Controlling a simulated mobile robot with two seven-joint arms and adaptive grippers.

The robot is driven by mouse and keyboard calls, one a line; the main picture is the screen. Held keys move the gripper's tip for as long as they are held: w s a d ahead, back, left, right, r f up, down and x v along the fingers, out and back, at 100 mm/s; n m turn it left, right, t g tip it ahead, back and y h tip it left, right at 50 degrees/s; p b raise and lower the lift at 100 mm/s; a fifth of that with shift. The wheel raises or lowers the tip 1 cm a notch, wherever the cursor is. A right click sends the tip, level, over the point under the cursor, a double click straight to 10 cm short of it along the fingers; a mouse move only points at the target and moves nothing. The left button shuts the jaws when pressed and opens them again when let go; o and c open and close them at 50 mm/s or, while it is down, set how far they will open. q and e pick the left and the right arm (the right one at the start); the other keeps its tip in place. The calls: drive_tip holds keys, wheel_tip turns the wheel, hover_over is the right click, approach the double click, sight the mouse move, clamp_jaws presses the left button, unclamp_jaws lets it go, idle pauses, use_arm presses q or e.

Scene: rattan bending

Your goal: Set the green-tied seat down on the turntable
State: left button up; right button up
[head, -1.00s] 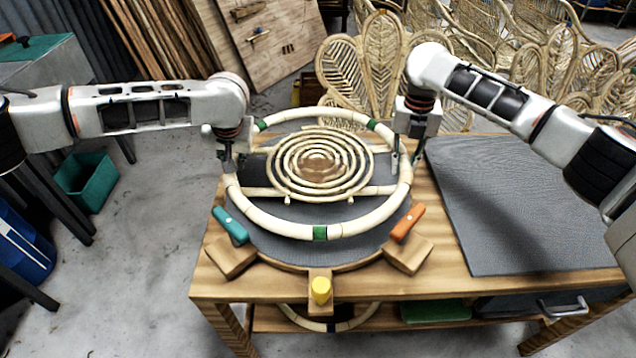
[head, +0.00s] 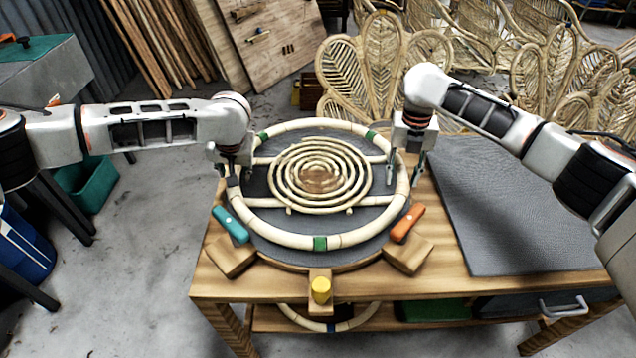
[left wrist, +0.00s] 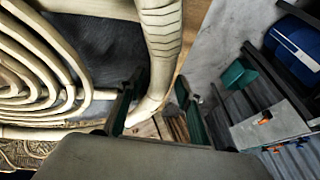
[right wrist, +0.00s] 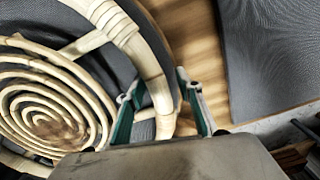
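The seat is a pale rattan ring (head: 282,239) with green ties and a coiled spiral centre (head: 320,175). It lies level over the dark grey round turntable (head: 270,248) and appears to rest on it; any small gap underneath is hidden. My left gripper (head: 235,176) is at the ring's left side, its fingers apart on either side of the rim in the left wrist view (left wrist: 155,108). My right gripper (head: 404,172) is at the ring's right side, fingers apart astride the rim, with a visible gap in the right wrist view (right wrist: 162,108).
A teal clamp (head: 231,225), an orange clamp (head: 408,222) and a yellow knob (head: 320,290) stand around the turntable's front. A grey mat (head: 530,215) covers the wooden bench's right side. Rattan chair backs (head: 370,70) stand behind the bench.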

use_arm(q)
drive_tip(key=shift+d, duration=0.2)
use_arm(e)
drive_tip(key=shift+a, duration=0.2)
use_arm(q)
drive_tip(key=shift+s+d+r, duration=0.1)
drive_tip(key=shift+s+r, duration=0.1)
drive_tip(key=shift+r, duration=0.25)
use_arm(e)
drive_tip(key=shift+r, duration=0.2)
use_arm(q)
drive_tip(key=v, duration=1.1)
use_arm(e)
wheel_tip(320, 180, up, 12)
drive_tip(key=shift+f, duration=0.15)
drive_tip(key=shift+a, duration=0.1)
